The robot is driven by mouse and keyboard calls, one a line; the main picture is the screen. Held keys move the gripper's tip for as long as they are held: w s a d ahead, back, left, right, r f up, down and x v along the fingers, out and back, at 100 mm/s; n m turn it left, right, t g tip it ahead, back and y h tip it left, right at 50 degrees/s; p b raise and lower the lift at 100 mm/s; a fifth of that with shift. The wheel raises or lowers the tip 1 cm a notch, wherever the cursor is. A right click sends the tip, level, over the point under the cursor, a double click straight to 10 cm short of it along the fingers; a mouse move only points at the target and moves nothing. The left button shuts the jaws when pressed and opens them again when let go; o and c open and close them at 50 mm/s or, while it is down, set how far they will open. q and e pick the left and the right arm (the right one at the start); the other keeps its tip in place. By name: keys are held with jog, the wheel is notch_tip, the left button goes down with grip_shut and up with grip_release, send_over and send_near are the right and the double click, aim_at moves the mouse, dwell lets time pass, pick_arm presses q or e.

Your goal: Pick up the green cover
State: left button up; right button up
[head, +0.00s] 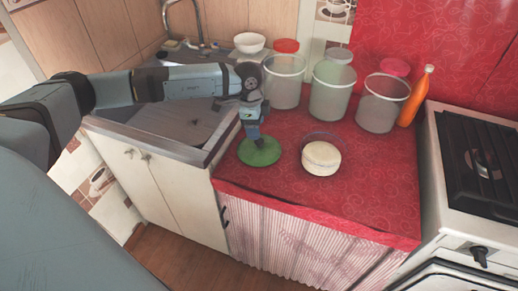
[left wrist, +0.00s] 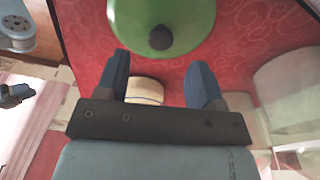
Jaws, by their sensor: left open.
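The green cover (head: 260,153) is a round disc lying flat on the red oilcloth counter, near its left edge. In the left wrist view the green cover (left wrist: 185,22) shows at the top, with a dark round knob at its middle. My left gripper (head: 257,143) points down right over the cover. In the left wrist view its two blue fingers (left wrist: 162,80) are apart with nothing held between them, and the knob lies just beyond the fingertips. I cannot tell whether the fingers touch the cover.
A round cream-coloured item in a clear dish (head: 321,156) sits right of the cover. Tall clear containers (head: 331,92) and an orange bottle (head: 415,97) stand behind. A stove (head: 470,180) is at right, a sink counter (head: 170,120) at left. The red counter's front (head: 330,205) is clear.

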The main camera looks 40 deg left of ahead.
aim_at(259, 146)
pick_arm(q)
jog(key=f, duration=0.5)
jog(key=shift+w+d+f, duration=0.3)
jog(key=shift+d+f, duration=0.05)
jog(key=shift+d, duration=0.05)
jog(key=shift+r, duration=0.1)
jog(key=c, duration=1)
